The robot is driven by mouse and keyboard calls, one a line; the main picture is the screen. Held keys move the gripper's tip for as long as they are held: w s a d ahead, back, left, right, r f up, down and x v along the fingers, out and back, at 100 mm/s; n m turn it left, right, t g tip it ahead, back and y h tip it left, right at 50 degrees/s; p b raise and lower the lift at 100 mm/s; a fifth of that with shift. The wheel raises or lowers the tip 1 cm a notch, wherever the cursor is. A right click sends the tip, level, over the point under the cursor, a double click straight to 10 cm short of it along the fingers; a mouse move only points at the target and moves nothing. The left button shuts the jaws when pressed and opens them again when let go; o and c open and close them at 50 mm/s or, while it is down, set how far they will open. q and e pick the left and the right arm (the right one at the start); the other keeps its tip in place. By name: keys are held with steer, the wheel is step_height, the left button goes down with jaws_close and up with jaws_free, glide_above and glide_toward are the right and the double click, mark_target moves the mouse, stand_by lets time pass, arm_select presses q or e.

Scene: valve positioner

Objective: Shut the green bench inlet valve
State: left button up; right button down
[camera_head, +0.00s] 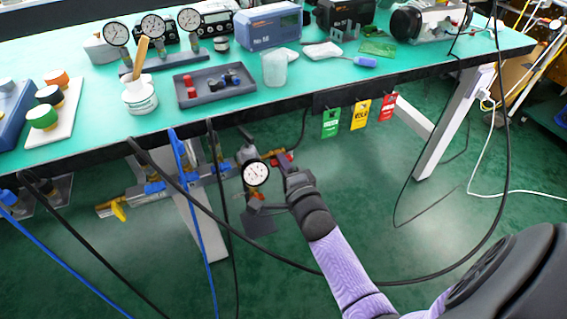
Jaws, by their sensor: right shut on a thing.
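A pipe assembly with valves hangs under the front edge of the bench. A round white gauge (256,173) is at its right end. A yellow handle (118,210) and a blue handle (155,187) show to the left. I cannot make out a green valve handle there. My right gripper (286,165) is just right of the gauge, below the bench edge. It is shut on a small valve part at the pipe's right end, which the gripper mostly hides. I cannot tell the part's colour or how it is turned. My left gripper is not in view.
Green, yellow and red tags (360,115) hang from the bench front (290,105). Black and blue hoses (187,165) cross in front of the pipes, and one black hose loops below my right arm. A white bench leg (452,125) stands at the right. Open floor lies between.

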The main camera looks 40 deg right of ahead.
arm_select(q)
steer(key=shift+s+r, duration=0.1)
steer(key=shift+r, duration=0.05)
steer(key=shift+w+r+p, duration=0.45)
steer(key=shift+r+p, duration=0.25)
steer(key=shift+p, duration=0.15)
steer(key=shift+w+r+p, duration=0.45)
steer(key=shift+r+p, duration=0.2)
steer(key=shift+p, duration=0.2)
arm_select(e)
steer(key=shift+f+n, duration=0.1)
steer(key=shift+n, duration=8.8)
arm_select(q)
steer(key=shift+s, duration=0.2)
arm_select(e)
steer(key=c, duration=0.7)
jaws_free()
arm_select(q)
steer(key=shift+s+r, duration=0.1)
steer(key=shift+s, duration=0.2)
